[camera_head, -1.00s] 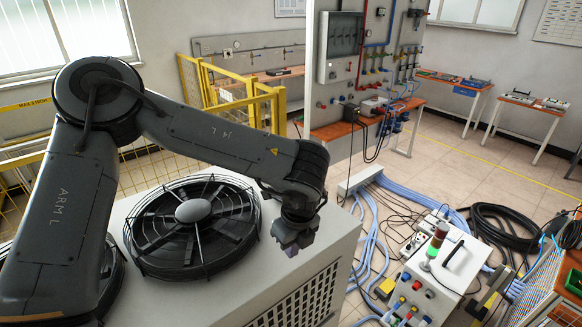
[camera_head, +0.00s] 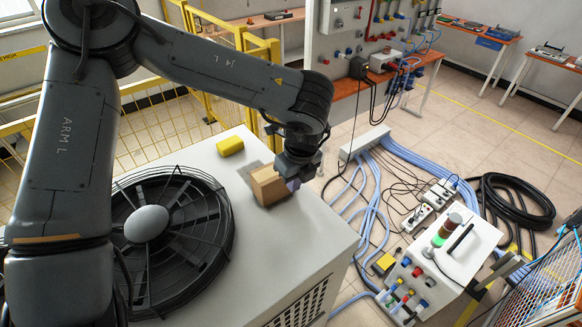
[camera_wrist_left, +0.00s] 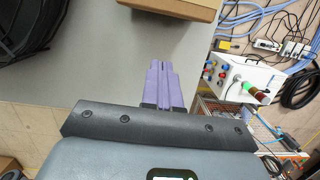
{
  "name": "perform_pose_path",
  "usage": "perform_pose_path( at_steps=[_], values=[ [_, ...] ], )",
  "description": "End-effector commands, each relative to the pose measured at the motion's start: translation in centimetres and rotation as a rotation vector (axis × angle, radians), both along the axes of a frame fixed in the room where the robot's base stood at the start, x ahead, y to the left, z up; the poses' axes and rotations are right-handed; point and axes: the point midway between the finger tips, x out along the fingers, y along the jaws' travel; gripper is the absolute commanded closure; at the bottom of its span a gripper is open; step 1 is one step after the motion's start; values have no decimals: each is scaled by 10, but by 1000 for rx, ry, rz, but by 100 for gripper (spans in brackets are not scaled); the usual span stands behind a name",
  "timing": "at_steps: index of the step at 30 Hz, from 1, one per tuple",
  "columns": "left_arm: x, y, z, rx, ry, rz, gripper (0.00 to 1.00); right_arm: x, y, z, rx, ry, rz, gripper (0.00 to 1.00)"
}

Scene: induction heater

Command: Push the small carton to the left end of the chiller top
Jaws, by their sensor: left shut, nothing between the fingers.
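The small carton (camera_head: 268,186) is a brown box standing on the light grey chiller top (camera_head: 262,243), right of the black fan guard. In the left wrist view the carton (camera_wrist_left: 185,6) is cut off by the top edge. My left gripper (camera_head: 292,184) is shut and empty, low over the chiller top beside the carton's right side. In the left wrist view its purple fingers (camera_wrist_left: 163,82) are together and point toward the carton, with a gap between. My right gripper is not in view.
The round fan guard (camera_head: 150,222) takes up much of the chiller top left of the carton. A yellow block (camera_head: 230,146) lies behind the carton. A yellow railing (camera_head: 250,60) stands behind the chiller. A control box (camera_head: 440,262) and cables lie on the floor to the right.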

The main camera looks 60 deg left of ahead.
Motion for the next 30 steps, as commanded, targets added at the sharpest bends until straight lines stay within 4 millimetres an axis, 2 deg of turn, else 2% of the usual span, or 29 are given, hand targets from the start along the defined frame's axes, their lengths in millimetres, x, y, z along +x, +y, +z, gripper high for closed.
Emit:
perform_pose_path(
  at_steps=[5,18,22,23,30],
  values=[
    [0,28,4,-1,-1,5,100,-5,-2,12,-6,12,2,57],
    [0,108,3,1,0,4,100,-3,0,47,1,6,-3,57],
    [-1,109,-6,-1,4,1,100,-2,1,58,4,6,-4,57],
    [0,109,-14,0,0,0,100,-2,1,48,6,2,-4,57],
    [0,108,-18,0,1,0,100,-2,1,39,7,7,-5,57]
  ],
)
